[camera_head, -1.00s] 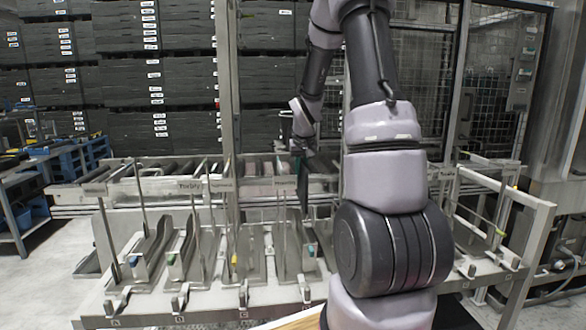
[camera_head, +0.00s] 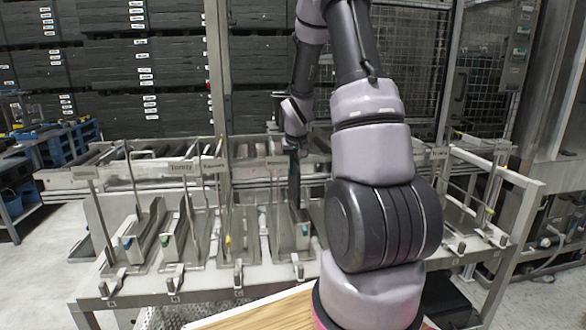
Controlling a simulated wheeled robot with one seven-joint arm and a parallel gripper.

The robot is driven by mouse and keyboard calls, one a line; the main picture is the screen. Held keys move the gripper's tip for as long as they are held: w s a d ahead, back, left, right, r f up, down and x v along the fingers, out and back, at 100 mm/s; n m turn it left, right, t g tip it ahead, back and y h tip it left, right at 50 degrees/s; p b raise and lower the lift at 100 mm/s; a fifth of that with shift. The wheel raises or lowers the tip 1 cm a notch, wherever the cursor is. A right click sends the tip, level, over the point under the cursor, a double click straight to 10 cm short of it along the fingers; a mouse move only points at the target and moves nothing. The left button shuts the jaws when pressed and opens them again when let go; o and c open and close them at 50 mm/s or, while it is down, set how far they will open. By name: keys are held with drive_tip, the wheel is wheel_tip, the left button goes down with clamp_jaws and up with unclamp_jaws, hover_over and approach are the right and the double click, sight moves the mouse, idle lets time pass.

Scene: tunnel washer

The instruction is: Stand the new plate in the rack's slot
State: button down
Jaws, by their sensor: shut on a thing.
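The rack (camera_head: 215,280) is a pale metal frame with several upright slots side by side, each with thin rods and small clamps at its front edge. My gripper (camera_head: 293,148) points down above the fourth slot from the left (camera_head: 270,245). It is shut on a thin dark plate (camera_head: 294,182), which hangs upright, seen nearly edge-on. The plate's lower end is close to the top of that slot's upright parts. I cannot tell whether it is inside the slot or in front of it. The fingertips are small and dark in this view.
My arm hides the rack's right-middle part. A wooden board (camera_head: 255,312) lies at the bottom front. Stacked dark crates (camera_head: 170,80) and a wire-mesh fence (camera_head: 410,60) stand behind. Blue racks (camera_head: 60,150) stand at the left. Grey floor is clear at the far left.

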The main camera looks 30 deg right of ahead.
sight(293, 193)
drive_tip(key=shift+f, duration=4.3)
drive_tip(key=shift+f, duration=0.35)
drive_tip(key=c, duration=0.8)
unclamp_jaws()
drive_tip(key=shift+c, duration=0.2)
